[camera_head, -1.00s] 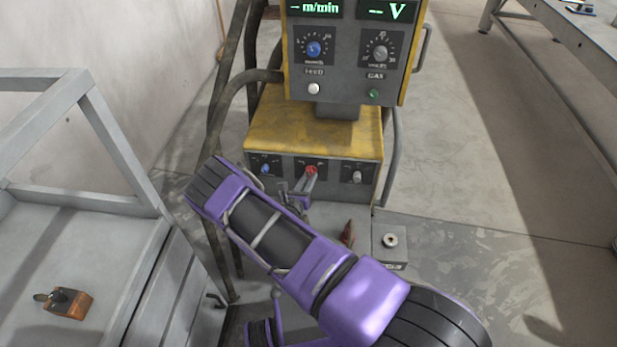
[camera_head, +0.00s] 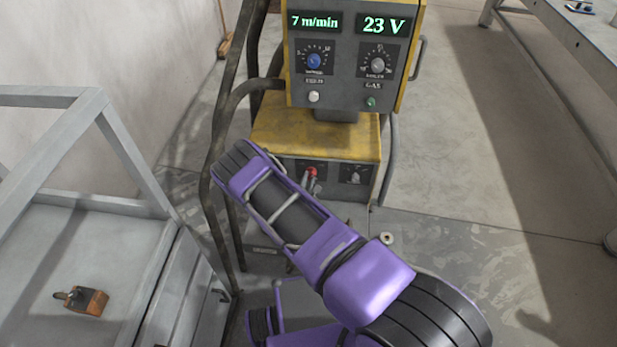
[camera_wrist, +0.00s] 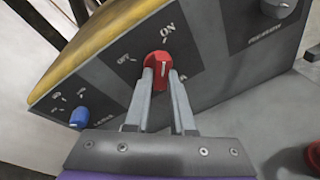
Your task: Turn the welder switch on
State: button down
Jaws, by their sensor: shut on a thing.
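The welder (camera_head: 315,138) is a yellow and grey unit in the middle of the head view. Its red switch knob (camera_wrist: 157,66) sits on the front face between OFF and ON labels in the wrist view, and its white mark points up towards ON. The knob also shows small in the head view (camera_head: 311,171). My gripper (camera_wrist: 161,78) is shut on the red knob, with a finger at each side. In the head view my purple arm hides the left part of the welder's front.
The upper control box (camera_head: 345,80) shows lit readings of 7 m/min and 23 V. A blue knob (camera_wrist: 79,118) and a grey knob (camera_wrist: 278,8) flank the switch. A grey metal frame (camera_head: 125,150) stands left, holding an orange-brown block (camera_head: 87,300). Cables hang beside the welder.

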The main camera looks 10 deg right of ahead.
jog(key=shift+r+m+y, duration=0.1)
jog(key=shift+m+y, duration=0.3)
jog(key=shift+m, duration=0.4)
jog(key=c, duration=0.8)
grip_release()
jog(key=shift+o, duration=0.2)
jog(key=v, duration=1.7)
jog(key=shift+s+p, duration=0.3)
